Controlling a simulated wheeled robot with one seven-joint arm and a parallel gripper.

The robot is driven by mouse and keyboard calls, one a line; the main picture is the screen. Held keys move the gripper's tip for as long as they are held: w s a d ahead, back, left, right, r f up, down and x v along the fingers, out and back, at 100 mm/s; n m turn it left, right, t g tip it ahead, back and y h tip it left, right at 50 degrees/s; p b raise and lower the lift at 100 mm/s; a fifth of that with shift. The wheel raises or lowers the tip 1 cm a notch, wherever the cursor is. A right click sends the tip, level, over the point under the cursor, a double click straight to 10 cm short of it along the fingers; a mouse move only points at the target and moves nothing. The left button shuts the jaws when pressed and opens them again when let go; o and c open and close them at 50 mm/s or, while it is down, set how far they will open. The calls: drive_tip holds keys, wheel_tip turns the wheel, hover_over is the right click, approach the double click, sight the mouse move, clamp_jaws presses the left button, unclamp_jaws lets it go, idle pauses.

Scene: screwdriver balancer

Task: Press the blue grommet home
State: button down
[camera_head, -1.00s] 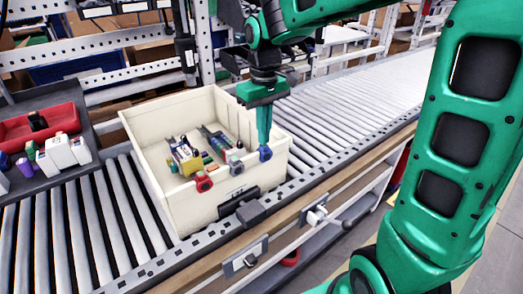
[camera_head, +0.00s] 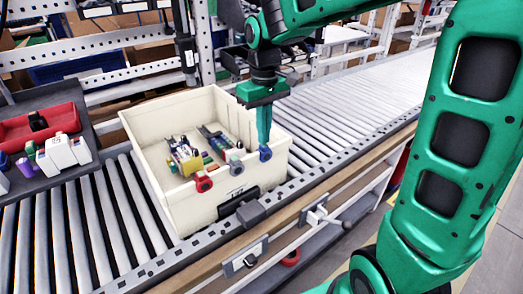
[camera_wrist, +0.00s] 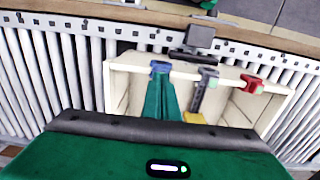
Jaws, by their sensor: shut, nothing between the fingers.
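The blue grommet (camera_head: 265,154) sits at the rim of the cream bin (camera_head: 205,207), on its front wall near the right corner. It also shows in the wrist view (camera_wrist: 160,67). My gripper (camera_head: 264,143) is shut, fingers pointing down, with its tips right at the top of the blue grommet. In the wrist view the closed fingertips (camera_wrist: 160,78) meet the grommet's near edge. I cannot tell whether they press on it or only sit just above it. Nothing shows between the fingers.
A grey grommet (camera_head: 236,168) and a red grommet (camera_head: 203,182) sit along the same bin wall to the left. Tools and small boxes (camera_head: 187,157) lie inside the bin. The bin stands on a roller conveyor (camera_head: 345,92). A red tray (camera_head: 40,125) is at far left.

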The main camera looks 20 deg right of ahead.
idle(0.4)
drive_tip(key=shift+r, duration=2.5)
drive_tip(key=s+d+f+m, duration=0.2)
drive_tip(key=s+d+m, duration=0.1)
drive_tip(key=s+d, duration=0.3)
drive_tip(key=s+d+f+m, duration=0.3)
drive_tip(key=s+d, duration=0.3)
drive_tip(key=s, duration=0.5)
drive_tip(key=s+d+f+m, duration=0.3)
drive_tip(key=s+d, duration=0.3)
drive_tip(key=s, duration=0.3)
drive_tip(key=shift+m, duration=0.3)
drive_tip(key=shift+d+f, duration=0.1)
